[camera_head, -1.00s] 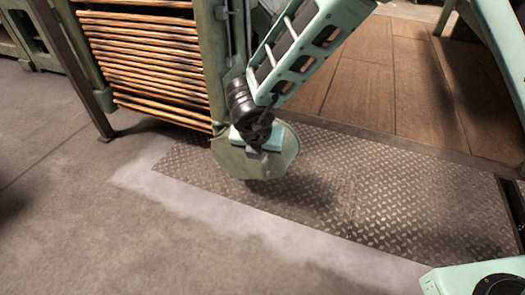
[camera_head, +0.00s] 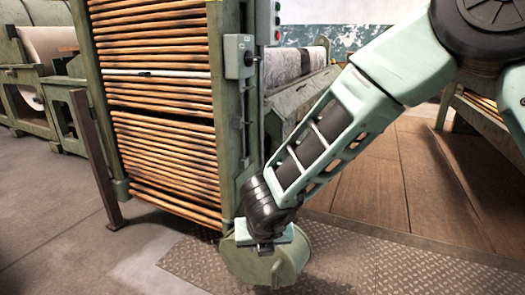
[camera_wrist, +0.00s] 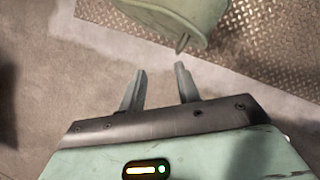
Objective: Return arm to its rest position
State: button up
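My arm (camera_head: 340,120), mint green with black joints, reaches from the upper right of the head view down to the lower middle. My gripper (camera_head: 265,249) is at its lower end, in front of a round green metal part (camera_head: 262,270) low by the machine. In the wrist view my gripper (camera_wrist: 159,70) has its two grey fingers apart, with only floor visible between them. The green part (camera_wrist: 165,15) is just beyond the fingertips, with a small tab pointing down; I cannot tell whether they touch. In the head view the fingertips are too small to make out.
A green machine frame with a stack of wooden slats (camera_head: 165,110) stands left of the arm. A leaning brown post (camera_head: 95,160) is left of it. Diamond-plate flooring (camera_head: 365,275) and brown boards (camera_head: 380,185) lie right. Bare concrete (camera_head: 50,245) is free at left.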

notch_tip(320, 180, up, 8)
jog(key=s+a+n+y+p, duration=0.1)
jog(key=s+a+n+y, duration=0.25)
jog(key=n, duration=0.65)
jog(key=s+d+r+n+g+y+p, duration=0.1)
jog(key=s+r+n, duration=0.2)
jog(key=s+n, duration=0.35)
jog(key=s+d+r+n+g+y+p, duration=0.1)
jog(key=s+r+n+g, duration=0.15)
jog(key=n, duration=0.65)
jog(key=s+d+r+n+g+h+p, duration=0.2)
jog(key=s+d+n+h, duration=0.3)
jog(key=s+d+n, duration=0.9)
notch_tip(320, 180, up, 38)
jog(key=w+d+n+p, duration=0.1)
jog(key=w+n+p, duration=0.1)
jog(key=p, duration=3.6)
jog(key=shift+d+f+n, duration=0.2)
jog(key=shift+d+n, duration=0.05)
jog(key=shift+n, duration=0.2)
